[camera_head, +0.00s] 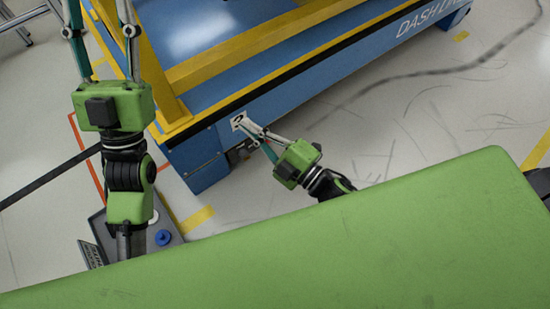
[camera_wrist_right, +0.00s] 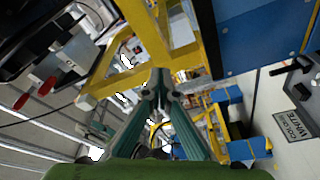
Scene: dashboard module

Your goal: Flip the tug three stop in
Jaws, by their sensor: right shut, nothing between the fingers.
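My right gripper (camera_head: 240,124) reaches up and left to the lower side of the blue cart (camera_head: 194,150). Its fingertips are beside a small white plate with a dark mark (camera_head: 238,121); I cannot tell whether they touch. In the right wrist view, the fingers of the right gripper (camera_wrist_right: 160,78) are together and empty. That view also shows two red knob-like parts (camera_wrist_right: 47,84) on a grey and dark unit at upper left. I cannot tell which part is the tug three stop. My left gripper (camera_head: 103,14) points up, its fingers spread wide, tips near the top edge.
A yellow frame (camera_head: 168,95) stands on the blue cart, close to my left gripper. The pale floor (camera_head: 400,125) right of my right arm is clear. A sign (camera_wrist_right: 298,122) shows at the right of the wrist view.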

